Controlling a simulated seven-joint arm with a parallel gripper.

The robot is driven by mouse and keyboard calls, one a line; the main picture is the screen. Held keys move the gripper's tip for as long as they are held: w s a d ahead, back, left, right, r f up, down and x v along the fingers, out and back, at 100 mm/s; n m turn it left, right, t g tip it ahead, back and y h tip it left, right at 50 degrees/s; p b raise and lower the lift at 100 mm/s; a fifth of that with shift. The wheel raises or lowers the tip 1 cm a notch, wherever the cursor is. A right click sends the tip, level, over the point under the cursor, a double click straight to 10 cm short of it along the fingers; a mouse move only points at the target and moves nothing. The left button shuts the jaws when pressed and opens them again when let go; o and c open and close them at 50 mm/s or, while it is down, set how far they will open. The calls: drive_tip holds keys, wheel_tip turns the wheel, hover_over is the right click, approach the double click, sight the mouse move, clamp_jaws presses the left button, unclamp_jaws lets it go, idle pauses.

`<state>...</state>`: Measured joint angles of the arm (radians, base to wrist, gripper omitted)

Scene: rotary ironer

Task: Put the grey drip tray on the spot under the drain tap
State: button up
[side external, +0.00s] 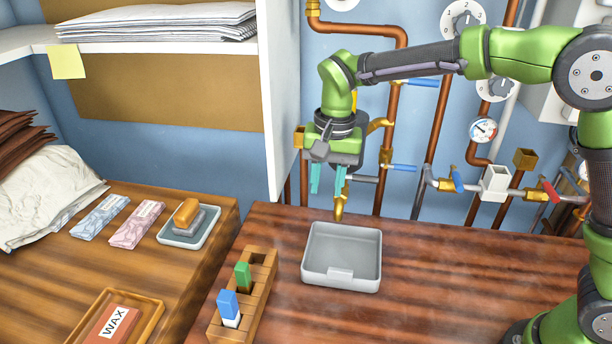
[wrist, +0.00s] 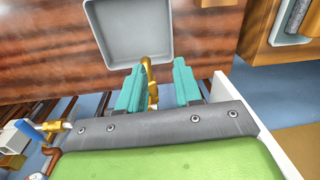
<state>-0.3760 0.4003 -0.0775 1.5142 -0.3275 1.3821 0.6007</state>
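The grey drip tray (side external: 342,256) sits flat and empty on the dark wooden top. It also shows at the top of the wrist view (wrist: 135,28). A brass tap spout (side external: 339,208), which appears to be the drain tap, points down by the tray's back rim. Whether it hangs over the tray or just behind it I cannot tell. My gripper (side external: 327,182) is above and behind the tray, its teal fingers apart and empty. In the wrist view the brass spout (wrist: 149,78) shows between the fingers (wrist: 160,72). No marked spot shows.
A wooden rack (side external: 262,271) with a blue and a green piece stands left of the tray. Copper pipes (side external: 396,120) and valves line the wall behind. A white shelf side (side external: 279,100) rises left of my gripper. The top right of the tray is clear.

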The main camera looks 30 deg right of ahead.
drive_tip(key=s+d+r+n+t+y, duration=0.2)
drive_tip(key=s+d+r+t, duration=0.1)
drive_tip(key=s+d+r, duration=0.65)
drive_tip(key=s+d+f+n+t, duration=0.2)
drive_tip(key=s+f+t, duration=0.1)
drive_tip(key=s, duration=0.7)
drive_tip(key=shift+s+f+t+h, duration=0.2)
drive_tip(key=shift+t+h, duration=0.1)
